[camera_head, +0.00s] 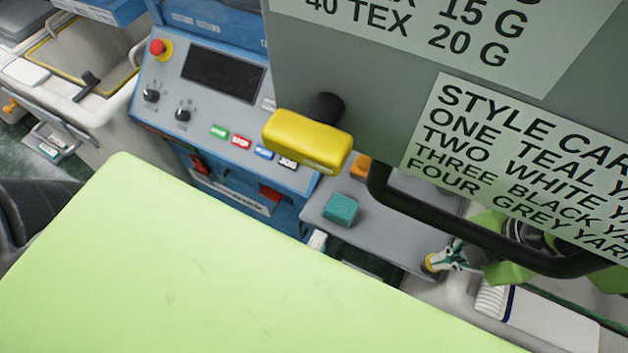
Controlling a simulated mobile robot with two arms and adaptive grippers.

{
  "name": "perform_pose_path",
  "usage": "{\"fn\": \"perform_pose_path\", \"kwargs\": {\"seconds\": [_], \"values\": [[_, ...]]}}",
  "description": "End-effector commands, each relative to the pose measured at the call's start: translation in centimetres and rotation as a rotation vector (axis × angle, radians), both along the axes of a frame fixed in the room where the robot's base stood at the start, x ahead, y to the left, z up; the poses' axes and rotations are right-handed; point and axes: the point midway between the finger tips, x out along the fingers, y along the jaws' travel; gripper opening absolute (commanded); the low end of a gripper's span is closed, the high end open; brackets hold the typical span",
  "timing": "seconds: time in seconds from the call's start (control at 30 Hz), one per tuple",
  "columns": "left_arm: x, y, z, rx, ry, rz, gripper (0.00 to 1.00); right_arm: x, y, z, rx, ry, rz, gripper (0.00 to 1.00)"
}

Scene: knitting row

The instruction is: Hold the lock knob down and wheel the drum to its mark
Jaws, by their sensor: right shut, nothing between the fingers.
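No drum or mark can be made out for sure in the head view. A yellow block-shaped handle (307,141) on a short black stem stands out from a large grey panel; I cannot tell whether it is the lock knob. My left gripper is not in view.
A blue console (270,195) has a dark screen (223,78), dials and a red stop button (157,47). A teal block (341,209) and an orange block (361,166) sit on a grey shelf (385,235). The grey panel (375,85) with cards blocks the upper right.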

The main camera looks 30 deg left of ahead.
Motion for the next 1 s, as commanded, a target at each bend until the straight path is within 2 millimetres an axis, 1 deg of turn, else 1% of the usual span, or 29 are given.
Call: {"fn": "perform_pose_path", "kwargs": {"seconds": [0.03,0.27,0.37,1.0], "values": [[0.0,0.0,0.0,0.0,0.001,0.0,0.32,-0.2,0.0,-0.3,-0.003,0.008,0.001,0.0],[0.0,0.0,0.0,0.0,0.0,-0.001,0.32,-0.2,0.0,-0.3,-0.003,0.008,0.001,0.0],[0.0,0.0,0.3,0.0,0.0,0.0,0.32,-0.2,0.0,0.0,-0.003,0.008,0.001,0.0],[0.0,0.0,5.4,0.0,0.0,0.0,0.32,-0.1,0.0,4.5,-0.001,0.002,0.0,0.0]]}}
